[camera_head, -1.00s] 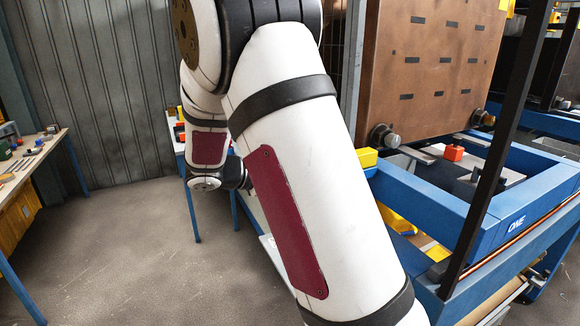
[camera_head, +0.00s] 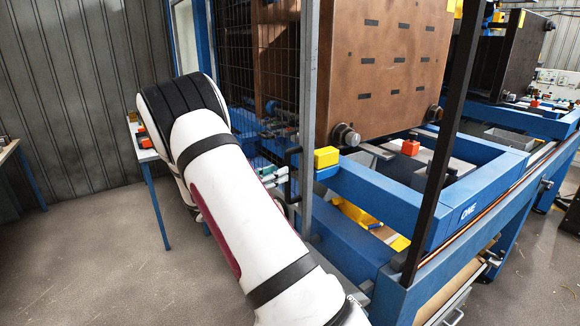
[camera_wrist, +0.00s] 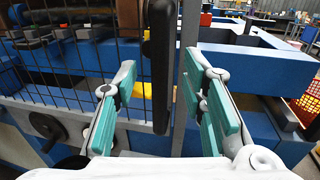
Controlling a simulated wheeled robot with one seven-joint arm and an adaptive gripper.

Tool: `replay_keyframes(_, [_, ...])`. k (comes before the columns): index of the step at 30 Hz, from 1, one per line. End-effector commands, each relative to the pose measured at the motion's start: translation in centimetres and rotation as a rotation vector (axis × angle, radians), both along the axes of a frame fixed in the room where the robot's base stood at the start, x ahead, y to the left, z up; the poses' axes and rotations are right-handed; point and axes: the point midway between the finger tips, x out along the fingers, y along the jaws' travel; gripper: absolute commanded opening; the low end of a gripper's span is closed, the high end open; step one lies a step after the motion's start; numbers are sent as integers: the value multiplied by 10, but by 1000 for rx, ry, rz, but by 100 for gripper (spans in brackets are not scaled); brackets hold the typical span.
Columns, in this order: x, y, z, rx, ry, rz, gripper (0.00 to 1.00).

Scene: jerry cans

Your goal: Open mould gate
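The mould gate is a dark wire mesh panel (camera_head: 274,75) with a grey upright post (camera_head: 308,90) at its right edge in the head view. In the wrist view the mesh (camera_wrist: 70,75) fills the left side. A black vertical handle (camera_wrist: 158,70) hangs beside the post. It also shows small in the head view (camera_head: 292,160). My gripper (camera_wrist: 160,75) is open, with one teal-padded finger on each side of the handle. Gaps show between both fingers and the handle, and the exact depth is unclear. In the head view, my gripper (camera_head: 281,183) is small beside the post.
A blue machine frame (camera_head: 400,190) with a yellow block (camera_head: 326,157) stands right of the post. A brown mould box (camera_head: 385,70) is behind it. A dark upright bar (camera_head: 440,140) stands in front. Open floor (camera_head: 90,250) lies at left.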

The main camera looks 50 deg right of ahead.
Motion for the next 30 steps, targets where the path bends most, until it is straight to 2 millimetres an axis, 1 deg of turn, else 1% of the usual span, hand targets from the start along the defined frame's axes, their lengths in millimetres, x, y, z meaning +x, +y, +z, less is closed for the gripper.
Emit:
replay_keyframes(1, [-3,-11,1,0,0,-3,38])
replay_keyframes(3, [-3,-23,1,0,0,-3,38])
replay_keyframes(9, [-3,-49,0,1,1,-1,38])
replay_keyframes(15, [-2,-58,0,0,0,0,38])
replay_keyframes(22, [-2,-58,0,1,0,0,38])
replay_keyframes(23, [-2,-58,0,1,0,0,36])
replay_keyframes(24, [-2,-58,0,1,0,0,27])
replay_keyframes(26, [-2,-58,0,1,0,0,13])
replay_keyframes(27, [-2,-58,0,1,0,0,4])
replay_keyframes(28, [-2,-58,0,1,0,0,0])
replay_keyframes(30, [-2,-58,0,1,0,0,0])
